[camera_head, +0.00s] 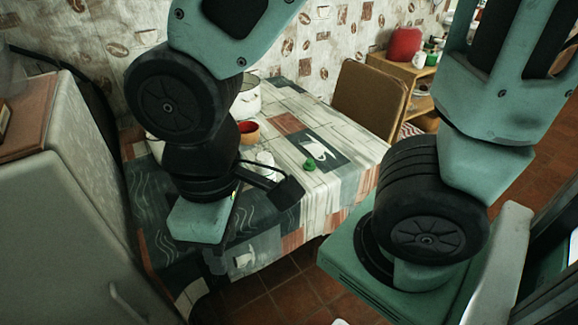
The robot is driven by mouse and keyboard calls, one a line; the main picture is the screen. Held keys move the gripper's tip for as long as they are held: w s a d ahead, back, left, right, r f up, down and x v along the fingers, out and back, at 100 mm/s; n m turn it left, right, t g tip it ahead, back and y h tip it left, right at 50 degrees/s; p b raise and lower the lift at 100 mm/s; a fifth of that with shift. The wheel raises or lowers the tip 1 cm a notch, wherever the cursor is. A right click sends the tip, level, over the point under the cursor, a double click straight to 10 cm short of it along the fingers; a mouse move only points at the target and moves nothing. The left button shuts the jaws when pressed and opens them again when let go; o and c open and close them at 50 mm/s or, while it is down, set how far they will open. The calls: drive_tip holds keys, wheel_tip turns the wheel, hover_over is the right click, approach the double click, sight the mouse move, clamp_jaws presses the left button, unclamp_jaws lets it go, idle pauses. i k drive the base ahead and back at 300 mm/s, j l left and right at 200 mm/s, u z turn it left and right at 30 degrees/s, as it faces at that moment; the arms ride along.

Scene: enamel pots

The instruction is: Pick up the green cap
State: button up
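The green cap (310,164) is a small green piece lying on the patterned tablecloth, near the middle of the table's visible part. My gripper (212,235) is at the lower left of the cap, over the table's near left part and clearly apart from it. I see the gripper from above and behind. Its fingers are mostly hidden by the teal hand, so I cannot tell whether they are open or shut.
The table (350,165) also holds a white pot (249,100), an orange-red bowl (248,132) and a white container (265,160), partly behind my arm. A brown chair (370,100) stands at the far side. A fridge (60,220) is at left. Cloth around the cap is clear.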

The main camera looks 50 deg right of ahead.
sight(309, 165)
drive_tip(key=i+l+z, duration=0.1)
drive_tip(key=z, duration=0.25)
drive_tip(key=i+z, duration=0.15)
drive_tip(key=z, duration=0.2)
drive_tip(key=i+l+z, duration=0.1)
drive_tip(key=z, duration=0.3)
